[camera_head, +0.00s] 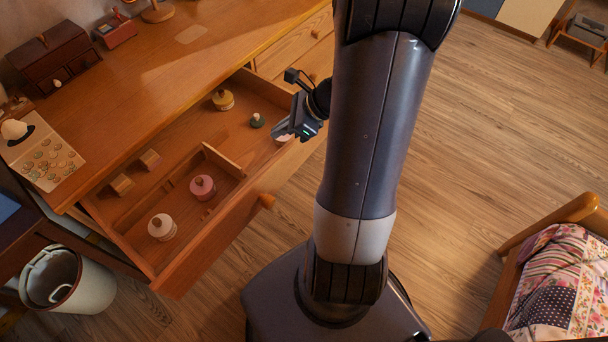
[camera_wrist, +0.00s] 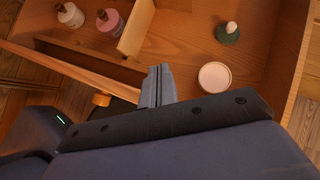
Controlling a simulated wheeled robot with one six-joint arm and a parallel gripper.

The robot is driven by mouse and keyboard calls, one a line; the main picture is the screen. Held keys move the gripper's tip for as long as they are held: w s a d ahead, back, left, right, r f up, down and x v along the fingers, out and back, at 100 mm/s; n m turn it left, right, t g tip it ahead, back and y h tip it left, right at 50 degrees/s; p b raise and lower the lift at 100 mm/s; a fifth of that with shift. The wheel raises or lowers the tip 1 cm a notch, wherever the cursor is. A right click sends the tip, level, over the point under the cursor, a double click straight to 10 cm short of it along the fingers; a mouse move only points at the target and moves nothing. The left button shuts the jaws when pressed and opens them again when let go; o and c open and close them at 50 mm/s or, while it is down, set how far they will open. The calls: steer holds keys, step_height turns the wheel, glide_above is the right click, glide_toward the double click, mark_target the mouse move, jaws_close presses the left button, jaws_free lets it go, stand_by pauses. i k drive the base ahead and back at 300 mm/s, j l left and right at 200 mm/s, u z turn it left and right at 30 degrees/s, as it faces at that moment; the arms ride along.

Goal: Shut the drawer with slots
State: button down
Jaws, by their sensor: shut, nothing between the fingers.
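The wooden drawer with slots (camera_head: 237,207) is pulled out from under the desk, with thin dividers inside. A round wooden knob (camera_head: 266,201) sits on its front; the knob also shows in the wrist view (camera_wrist: 101,100). Inside stand a white jar (camera_head: 162,227), a pink jar (camera_head: 202,187), a yellow jar (camera_head: 223,99) and a small green jar (camera_head: 257,121). My gripper (camera_head: 283,134) is shut and empty, over the front right part of the drawer. In the wrist view its fingers (camera_wrist: 158,84) are together near the drawer's front wall, beside a round pale lid (camera_wrist: 214,76).
The desk top (camera_head: 165,75) holds a dark wooden box (camera_head: 52,58) and a red box (camera_head: 116,31). A white bin (camera_head: 68,281) stands at lower left. A bed (camera_head: 555,270) is at lower right. Open wooden floor (camera_head: 475,130) lies between.

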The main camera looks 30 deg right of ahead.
mark_target(204, 229)
steer(key=k+j+z, duration=0.1)
steer(key=j+z, duration=0.25)
steer(key=k+j+z, duration=0.1)
steer(key=z, duration=0.25)
steer(key=k+j+z, duration=0.15)
steer(key=j+z, duration=0.25)
steer(key=l, duration=0.1)
